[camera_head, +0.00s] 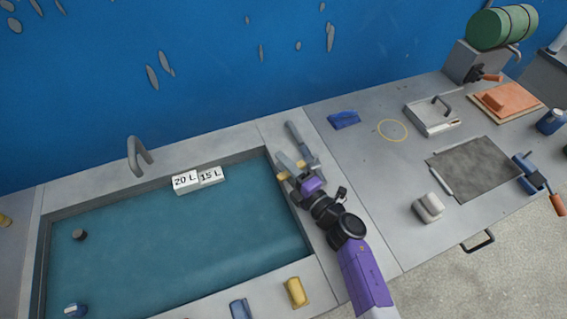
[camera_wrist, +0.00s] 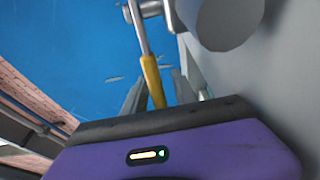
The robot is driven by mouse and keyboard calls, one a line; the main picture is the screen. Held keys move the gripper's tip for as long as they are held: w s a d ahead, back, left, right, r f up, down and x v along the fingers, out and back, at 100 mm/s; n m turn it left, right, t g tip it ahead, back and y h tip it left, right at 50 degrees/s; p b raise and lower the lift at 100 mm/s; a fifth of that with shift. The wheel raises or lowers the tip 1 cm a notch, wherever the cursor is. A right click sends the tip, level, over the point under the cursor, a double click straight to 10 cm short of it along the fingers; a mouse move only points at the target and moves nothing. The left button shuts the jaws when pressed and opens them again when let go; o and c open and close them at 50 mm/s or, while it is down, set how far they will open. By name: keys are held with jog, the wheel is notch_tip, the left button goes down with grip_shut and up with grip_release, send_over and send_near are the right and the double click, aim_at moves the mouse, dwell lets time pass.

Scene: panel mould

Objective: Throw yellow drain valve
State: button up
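The yellow drain valve handle (camera_wrist: 152,80) runs up the middle of the wrist view, joined to a thin metal rod that leads to a grey fitting (camera_wrist: 148,10) at the top. My gripper (camera_wrist: 160,78) is open, with a finger on each side of the handle and visible gaps. In the head view my gripper (camera_head: 290,164) is at the right rim of the water-filled basin (camera_head: 292,211). A bit of yellow (camera_head: 282,176) shows by the fingers. A grey pipe-like part (camera_head: 298,138) lies just beyond them. My gripper hides part of the valve.
Labels 20 L (camera_head: 185,181) and 15 L (camera_head: 210,175) stand at the basin's back edge near a tap (camera_head: 138,156). Yellow (camera_head: 295,292) and blue (camera_head: 240,308) blocks sit on the front rim. A grey block (camera_head: 428,208), tray (camera_head: 432,118) and dark panel (camera_head: 475,168) occupy the right bench.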

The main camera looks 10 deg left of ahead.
jog(key=shift+d, duration=0.1)
jog(key=p+v, duration=0.1)
jog(key=v, duration=0.6)
jog(key=shift+s+d+p, duration=0.2)
jog(key=shift+s+p, duration=0.1)
